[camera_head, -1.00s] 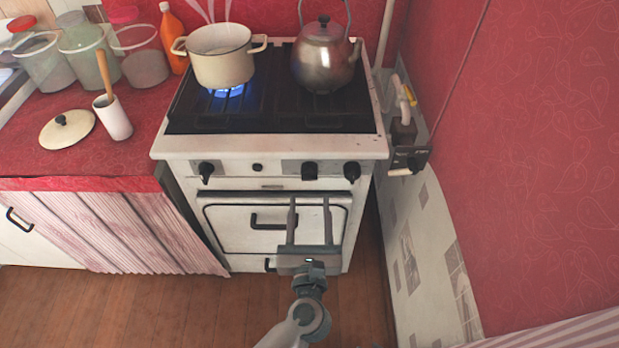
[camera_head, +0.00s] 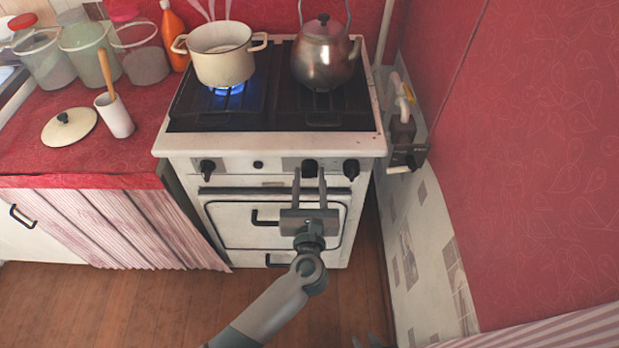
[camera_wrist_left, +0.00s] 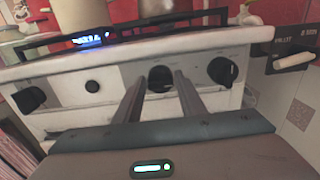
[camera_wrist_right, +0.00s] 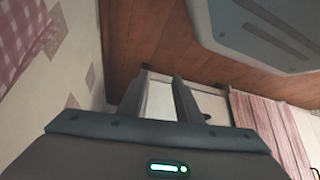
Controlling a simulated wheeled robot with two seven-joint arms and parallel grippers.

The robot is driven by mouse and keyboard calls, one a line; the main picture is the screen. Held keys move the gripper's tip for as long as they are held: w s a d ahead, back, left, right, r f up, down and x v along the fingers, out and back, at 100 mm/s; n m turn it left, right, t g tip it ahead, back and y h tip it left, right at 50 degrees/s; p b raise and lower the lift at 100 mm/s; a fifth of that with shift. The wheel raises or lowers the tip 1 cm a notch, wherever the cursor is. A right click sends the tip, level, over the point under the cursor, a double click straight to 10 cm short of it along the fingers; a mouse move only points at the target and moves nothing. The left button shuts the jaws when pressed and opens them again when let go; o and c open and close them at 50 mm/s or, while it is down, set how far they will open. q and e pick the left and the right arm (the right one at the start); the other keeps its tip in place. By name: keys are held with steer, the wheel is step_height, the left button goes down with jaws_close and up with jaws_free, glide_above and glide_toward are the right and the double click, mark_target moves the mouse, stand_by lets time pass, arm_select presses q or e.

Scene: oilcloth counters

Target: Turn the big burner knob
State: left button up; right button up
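The white stove front carries a row of black knobs: a left knob (camera_head: 207,167), a middle knob (camera_head: 310,166) and a right knob (camera_head: 351,169). No readable label shows which is the big burner's. My left gripper (camera_head: 310,176) is open, its fingers pointing at the panel on either side of the middle knob. In the left wrist view this knob (camera_wrist_left: 161,78) lies between and beyond the fingertips (camera_wrist_left: 159,80); I cannot tell if they touch it. The right knob also shows there (camera_wrist_left: 222,71). My right gripper (camera_wrist_right: 158,82) is open and empty, low down over the floor.
A pot (camera_head: 220,68) stands over a lit blue flame (camera_head: 229,89), and a kettle (camera_head: 325,60) stands at the right. The tiled wall (camera_head: 420,240) is close at the right.

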arm_select(q)
steer(key=c, duration=0.5)
steer(key=shift+r+m+p, duration=0.1)
steer(key=shift+m+p, duration=0.5)
steer(key=shift+m, duration=0.4)
steer(key=m+p, duration=0.4)
steer(key=m, duration=0.2)
steer(key=shift+d+p, duration=0.15)
steer(key=shift+p, duration=0.15)
steer(key=shift+f+m, duration=0.2)
steer(key=shift+m, duration=0.4)
arm_select(e)
steer(key=s+d+f+g, duration=0.2)
steer(key=s, duration=0.5)
steer(key=s+d+f+g+h, duration=0.1)
steer(key=s+d+g, duration=0.1)
steer(key=s, duration=0.6)
steer(key=shift+s+d+f, duration=0.2)
steer(key=shift+d+f, duration=0.15)
steer(key=shift+d, duration=0.45)
